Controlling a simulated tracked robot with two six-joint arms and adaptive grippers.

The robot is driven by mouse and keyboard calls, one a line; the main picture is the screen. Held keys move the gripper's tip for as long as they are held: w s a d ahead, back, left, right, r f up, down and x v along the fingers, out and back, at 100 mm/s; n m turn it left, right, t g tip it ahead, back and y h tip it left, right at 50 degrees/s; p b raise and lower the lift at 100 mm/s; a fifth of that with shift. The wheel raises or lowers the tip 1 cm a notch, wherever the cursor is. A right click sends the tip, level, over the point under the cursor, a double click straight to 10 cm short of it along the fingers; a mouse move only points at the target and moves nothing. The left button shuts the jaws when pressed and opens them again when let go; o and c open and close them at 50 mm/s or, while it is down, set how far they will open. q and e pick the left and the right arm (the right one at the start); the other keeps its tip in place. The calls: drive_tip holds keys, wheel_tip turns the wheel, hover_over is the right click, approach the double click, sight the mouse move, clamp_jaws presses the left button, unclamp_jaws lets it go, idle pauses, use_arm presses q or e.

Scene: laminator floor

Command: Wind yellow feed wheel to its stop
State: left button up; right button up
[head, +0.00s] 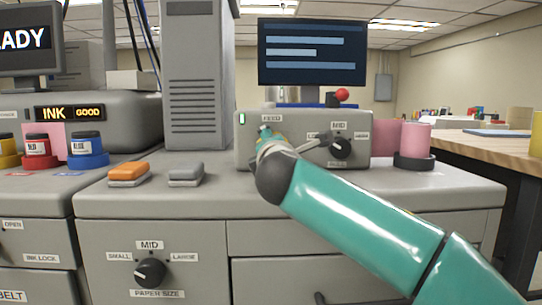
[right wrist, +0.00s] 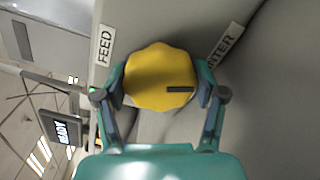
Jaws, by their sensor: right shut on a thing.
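The yellow feed wheel (right wrist: 158,78) is a scalloped knob with a dark pointer mark, below a FEED label on the grey machine panel. In the right wrist view my right gripper (right wrist: 160,88) is shut on it, with one teal finger against each side. In the head view my right gripper (head: 266,135) is at the panel under the FEED label (head: 271,118), and my own wrist and gripper hide most of the wheel there. My left gripper shows in neither view.
A pink roll (head: 408,138) stands farther right. Orange (head: 128,172) and grey (head: 186,173) blocks sit on the counter to the left. A screen (head: 312,52) stands above.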

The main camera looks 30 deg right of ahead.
drive_tip(key=shift+w+a+f+m, duration=0.2)
drive_tip(key=shift+f+m, duration=0.1)
drive_tip(key=shift+f, duration=0.05)
idle(0.3)
drive_tip(key=o, duration=0.9)
drive_tip(key=shift+w, duration=0.1)
drive_tip(key=shift+r, duration=0.1)
drive_tip(key=shift+d+r, duration=0.1)
drive_tip(key=shift+s, duration=0.25)
drive_tip(key=v, duration=1.1)
drive_tip(key=shift+s+a, duration=0.2)
drive_tip(key=shift+s, duration=0.15)
